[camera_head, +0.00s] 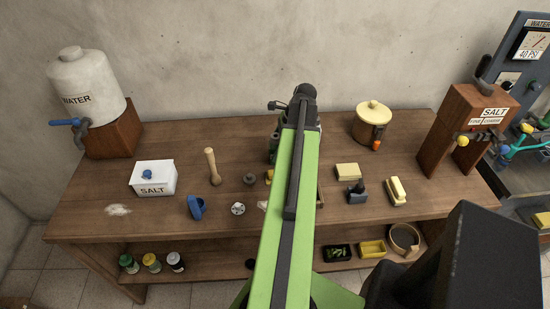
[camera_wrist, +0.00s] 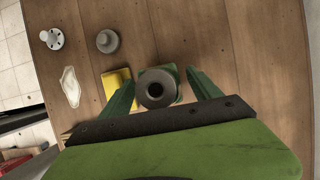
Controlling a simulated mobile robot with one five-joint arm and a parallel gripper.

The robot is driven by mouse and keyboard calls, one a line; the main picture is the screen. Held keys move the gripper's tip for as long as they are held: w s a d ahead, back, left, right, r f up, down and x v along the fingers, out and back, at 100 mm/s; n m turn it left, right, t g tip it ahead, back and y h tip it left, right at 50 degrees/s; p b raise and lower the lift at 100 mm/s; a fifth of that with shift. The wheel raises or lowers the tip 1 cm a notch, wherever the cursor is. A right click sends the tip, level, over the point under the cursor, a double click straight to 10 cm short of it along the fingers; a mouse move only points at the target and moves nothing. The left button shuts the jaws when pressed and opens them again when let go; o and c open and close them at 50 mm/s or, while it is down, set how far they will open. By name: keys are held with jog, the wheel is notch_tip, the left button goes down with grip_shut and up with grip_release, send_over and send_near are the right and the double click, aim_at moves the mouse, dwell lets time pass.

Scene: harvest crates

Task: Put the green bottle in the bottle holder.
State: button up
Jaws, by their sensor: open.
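In the wrist view a green bottle (camera_wrist: 157,90) stands on the wooden table, seen from above with its dark round mouth towards the camera. My gripper (camera_wrist: 161,92) is open, with one green finger on each side of the bottle. Whether either finger touches it I cannot tell. In the head view my green arm reaches over the table and hides most of this area. I cannot make out the bottle holder with certainty.
A yellow block (camera_wrist: 117,83) lies close beside the bottle. A grey weight (camera_wrist: 108,41) and a white holed disc (camera_wrist: 52,38) are nearby.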

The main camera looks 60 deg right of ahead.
jog(key=shift+r, duration=0.1)
jog(key=shift+c, duration=0.4)
grip_shut()
jog(key=shift+r, duration=0.15)
